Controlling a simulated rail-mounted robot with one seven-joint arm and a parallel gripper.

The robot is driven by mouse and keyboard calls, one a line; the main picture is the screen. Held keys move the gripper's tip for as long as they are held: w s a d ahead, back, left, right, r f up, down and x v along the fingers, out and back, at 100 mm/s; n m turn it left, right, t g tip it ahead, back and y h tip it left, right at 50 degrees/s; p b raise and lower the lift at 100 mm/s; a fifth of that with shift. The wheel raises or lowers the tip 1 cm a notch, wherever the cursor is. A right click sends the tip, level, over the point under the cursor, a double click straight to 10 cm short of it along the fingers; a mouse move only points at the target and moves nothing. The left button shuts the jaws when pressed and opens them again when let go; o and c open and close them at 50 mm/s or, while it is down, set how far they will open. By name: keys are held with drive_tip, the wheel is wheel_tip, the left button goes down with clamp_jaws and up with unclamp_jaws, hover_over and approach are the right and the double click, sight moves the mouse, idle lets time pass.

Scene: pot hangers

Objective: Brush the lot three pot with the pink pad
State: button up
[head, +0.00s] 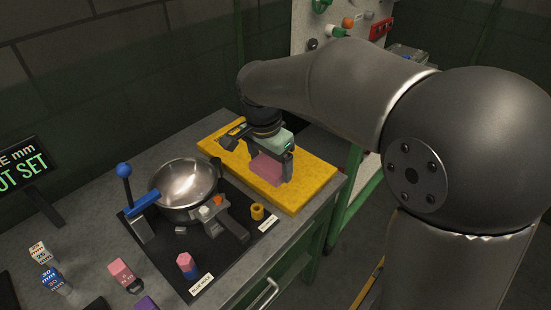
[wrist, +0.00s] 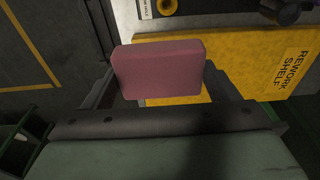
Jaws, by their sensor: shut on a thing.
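The pink pad (wrist: 158,70) is held between the two fingers of my gripper (wrist: 160,88), filling the middle of the wrist view. In the head view, the pad (head: 267,169) is partly hidden by my gripper (head: 275,160), over the yellow rework shelf. I cannot tell whether the pad touches the shelf. A shiny steel pot (head: 185,181) sits on the black mat to the left, apart from the pad. Its inside faces up. I can read no lot number on it.
The yellow shelf (head: 312,184) lies at the bench's right end. Beside the pot stand a post with a blue knob (head: 123,170) and a blue bar (head: 143,203). A yellow ring (head: 257,211), a pink-and-blue peg (head: 186,264) and several small blocks are nearer the front.

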drive_tip(key=shift+s, duration=0.15)
drive_tip(key=o, duration=0.3)
drive_tip(key=c, duration=0.5)
drive_tip(key=shift+o, duration=0.2)
drive_tip(key=shift+a, duration=0.2)
